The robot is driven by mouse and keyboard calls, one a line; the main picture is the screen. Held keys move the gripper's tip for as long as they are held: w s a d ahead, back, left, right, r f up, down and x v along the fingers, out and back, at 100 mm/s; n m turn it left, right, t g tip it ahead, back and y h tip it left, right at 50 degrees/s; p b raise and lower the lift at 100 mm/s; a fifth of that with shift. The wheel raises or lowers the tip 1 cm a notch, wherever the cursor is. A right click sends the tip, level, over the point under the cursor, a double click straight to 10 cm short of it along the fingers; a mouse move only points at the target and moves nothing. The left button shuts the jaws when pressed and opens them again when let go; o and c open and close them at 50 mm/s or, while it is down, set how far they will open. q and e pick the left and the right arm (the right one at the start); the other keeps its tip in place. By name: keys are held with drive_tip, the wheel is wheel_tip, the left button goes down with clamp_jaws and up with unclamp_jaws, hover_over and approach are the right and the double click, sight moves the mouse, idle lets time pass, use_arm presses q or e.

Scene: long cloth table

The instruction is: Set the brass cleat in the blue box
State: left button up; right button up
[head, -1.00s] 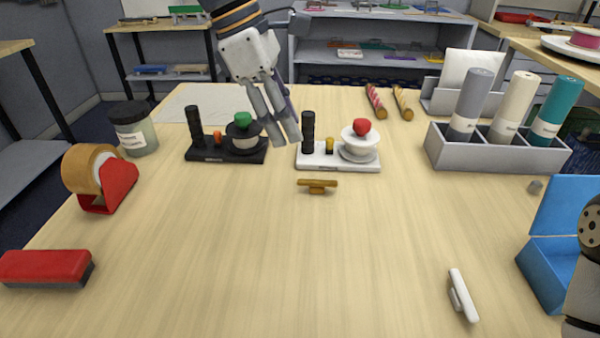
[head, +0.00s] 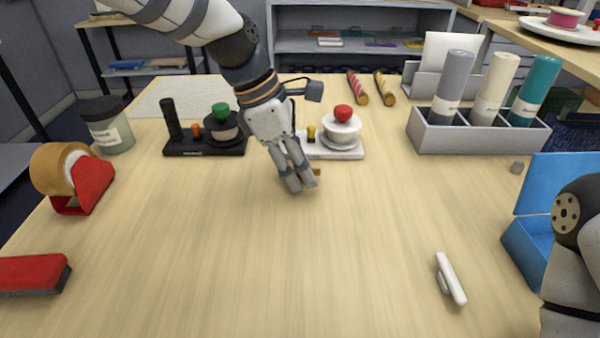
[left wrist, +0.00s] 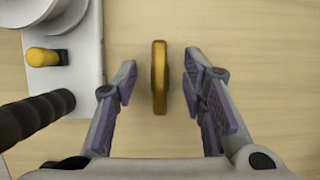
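The brass cleat (left wrist: 160,77) lies on the table between the spread fingers of my left gripper (left wrist: 158,85) in the left wrist view, with a gap on both sides. In the head view the cleat (head: 317,172) is mostly hidden behind my left gripper (head: 303,186), which points down over it. The blue box (head: 530,245) stands at the right edge of the table with its lid up; my right arm covers part of it. The right gripper's fingers are out of view.
A white cleat (head: 450,278) lies at the front right. A white stand with a red knob (head: 335,146) is just behind the brass cleat, and a black stand (head: 205,147) is left of it. A grey holder (head: 475,138) holds rolls. The table's middle is clear.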

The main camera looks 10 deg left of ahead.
use_arm(q)
clamp_jaws()
